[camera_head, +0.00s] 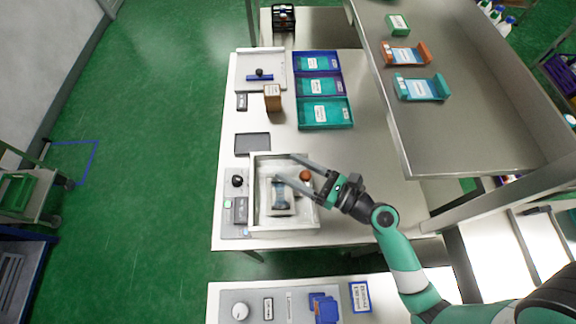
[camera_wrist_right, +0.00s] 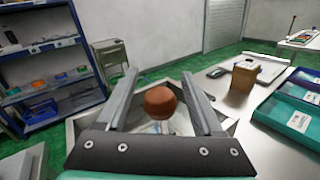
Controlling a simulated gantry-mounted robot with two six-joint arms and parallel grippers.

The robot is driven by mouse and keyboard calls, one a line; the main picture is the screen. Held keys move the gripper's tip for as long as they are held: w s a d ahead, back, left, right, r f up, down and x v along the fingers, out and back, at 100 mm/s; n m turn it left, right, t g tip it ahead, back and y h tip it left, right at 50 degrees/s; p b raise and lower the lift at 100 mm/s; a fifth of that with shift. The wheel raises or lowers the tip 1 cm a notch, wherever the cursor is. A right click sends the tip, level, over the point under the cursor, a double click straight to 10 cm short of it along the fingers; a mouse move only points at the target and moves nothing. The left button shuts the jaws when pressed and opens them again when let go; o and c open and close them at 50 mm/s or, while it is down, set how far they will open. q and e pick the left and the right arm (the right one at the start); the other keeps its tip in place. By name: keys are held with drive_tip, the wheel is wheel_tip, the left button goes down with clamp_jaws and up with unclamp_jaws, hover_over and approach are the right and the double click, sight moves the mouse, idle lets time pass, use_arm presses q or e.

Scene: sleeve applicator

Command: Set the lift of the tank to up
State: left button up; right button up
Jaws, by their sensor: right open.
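The tank (camera_head: 254,215) is a pale rectangular basin on the table, with a light carrier holding a grey-blue piece (camera_head: 282,194) inside. A red-brown round knob (camera_head: 305,176) shows at its right side, near the back corner. My right gripper (camera_head: 287,169) is open over the tank's back part. In the wrist view, the knob (camera_wrist_right: 160,101) appears between its two spread fingers (camera_wrist_right: 159,75), with a gap on each side; I cannot tell its height against them. The knob's stem is mostly hidden. My left gripper is not in view.
Left of the tank, a panel has a black knob (camera_head: 237,181) and a green button (camera_head: 228,203). A dark pad (camera_head: 253,143), a brown block (camera_head: 272,98) and coloured trays (camera_head: 326,113) stand behind. A raised metal shelf (camera_head: 460,150) is at the right.

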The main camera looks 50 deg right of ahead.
drive_tip(key=shift+c, duration=0.3)
clamp_jaws()
idle(1.0)
